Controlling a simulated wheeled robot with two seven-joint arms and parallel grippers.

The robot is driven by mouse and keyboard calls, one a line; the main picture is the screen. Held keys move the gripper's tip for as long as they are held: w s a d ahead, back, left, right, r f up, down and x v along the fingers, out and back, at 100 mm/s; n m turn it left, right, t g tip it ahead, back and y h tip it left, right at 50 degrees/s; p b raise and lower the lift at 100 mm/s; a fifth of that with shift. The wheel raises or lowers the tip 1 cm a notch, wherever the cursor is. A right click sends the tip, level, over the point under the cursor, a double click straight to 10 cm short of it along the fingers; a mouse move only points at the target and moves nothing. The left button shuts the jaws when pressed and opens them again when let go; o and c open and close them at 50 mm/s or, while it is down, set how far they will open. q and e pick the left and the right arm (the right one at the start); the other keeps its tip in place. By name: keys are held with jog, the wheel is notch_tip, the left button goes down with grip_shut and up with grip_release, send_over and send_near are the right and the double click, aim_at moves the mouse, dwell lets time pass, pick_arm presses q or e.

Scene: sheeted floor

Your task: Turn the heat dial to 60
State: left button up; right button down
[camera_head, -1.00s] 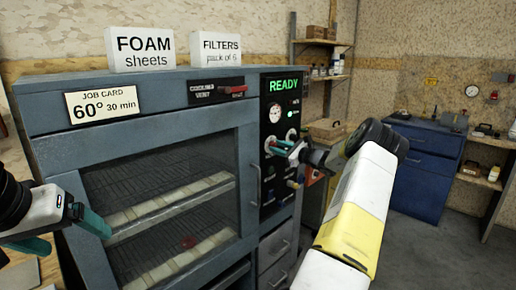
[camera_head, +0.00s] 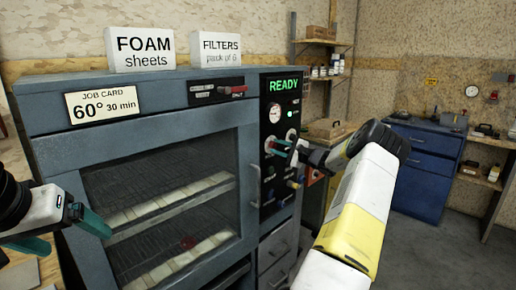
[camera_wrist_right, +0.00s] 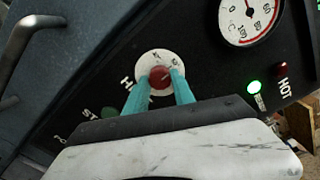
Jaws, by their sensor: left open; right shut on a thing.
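The heat dial is a white disc with a red knob (camera_wrist_right: 159,77) in the middle, on the oven's black control panel. The right wrist view shows the teal fingertips of my right gripper (camera_wrist_right: 160,85) on both sides of this knob, shut on it. In the head view my right gripper (camera_head: 283,146) covers most of the dial. The dial's numbers are mostly hidden or too small to read. A round gauge (camera_wrist_right: 250,18) with a white face and red marks sits above the dial. My left gripper (camera_head: 70,232) is open and empty in front of the oven's left side.
The grey oven (camera_head: 50,125) has a glass door and a door handle (camera_head: 255,186) left of the panel. A job card (camera_head: 102,104) reads 60° 30 min. The panel display (camera_head: 284,86) reads READY. A green lamp (camera_wrist_right: 254,87) is lit. More knobs sit below the dial.

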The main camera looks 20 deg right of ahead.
dwell(0.5)
jog(key=c, duration=1.1)
grip_release()
jog(key=shift+o, duration=0.2)
jog(key=v, duration=0.7)
jog(key=shift+s+d, duration=0.15)
jog(key=shift+s, duration=0.2)
